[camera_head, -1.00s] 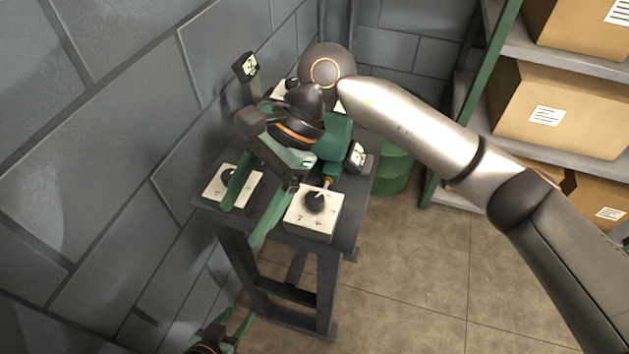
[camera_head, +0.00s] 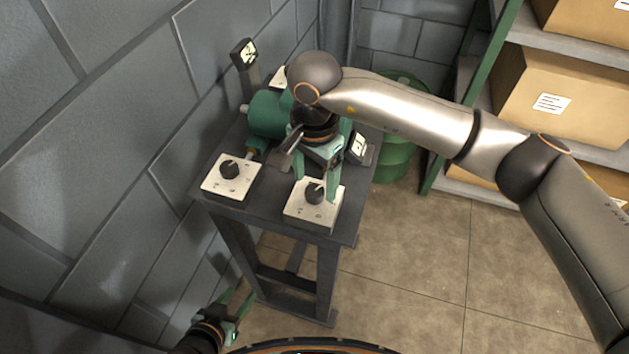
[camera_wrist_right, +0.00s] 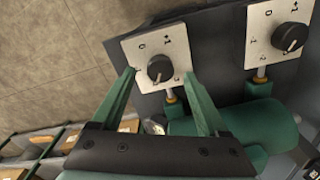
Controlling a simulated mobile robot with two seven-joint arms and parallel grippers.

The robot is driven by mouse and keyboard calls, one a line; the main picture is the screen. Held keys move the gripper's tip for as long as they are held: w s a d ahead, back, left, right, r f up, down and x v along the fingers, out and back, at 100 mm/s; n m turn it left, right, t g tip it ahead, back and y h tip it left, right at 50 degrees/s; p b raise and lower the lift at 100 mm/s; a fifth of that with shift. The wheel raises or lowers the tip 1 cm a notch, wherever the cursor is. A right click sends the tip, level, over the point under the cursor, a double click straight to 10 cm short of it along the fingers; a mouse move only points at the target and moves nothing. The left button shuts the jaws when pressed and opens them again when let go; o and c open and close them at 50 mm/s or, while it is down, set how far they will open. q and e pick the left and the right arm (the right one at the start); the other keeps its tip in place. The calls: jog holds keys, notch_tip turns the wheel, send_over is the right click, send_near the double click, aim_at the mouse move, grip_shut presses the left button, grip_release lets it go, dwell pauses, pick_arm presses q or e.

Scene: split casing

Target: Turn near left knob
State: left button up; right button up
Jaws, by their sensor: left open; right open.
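Two black knobs on white square plates stand at the near end of the dark bench. The near left knob (camera_head: 230,168) is uncovered in the head view; it also shows at the wrist view's upper right (camera_wrist_right: 290,37). My right gripper (camera_head: 315,198) is open, its green fingers pointing down on either side of the near right knob (camera_head: 314,193). In the right wrist view this knob (camera_wrist_right: 160,68) lies between the fingertips, with gaps on both sides. My left gripper (camera_head: 236,300) is open and empty, low at the bottom left, away from both knobs.
A green rounded casing (camera_head: 268,112) lies on the bench (camera_head: 271,203) behind the knobs. One gauge (camera_head: 244,54) stands at the back left, another (camera_head: 359,147) at the right edge. A green drum (camera_head: 398,158) and shelves with boxes (camera_head: 560,105) stand beyond. The wall closes the left side.

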aim_at(315, 195)
jog(key=shift+f, duration=1.15)
grip_shut()
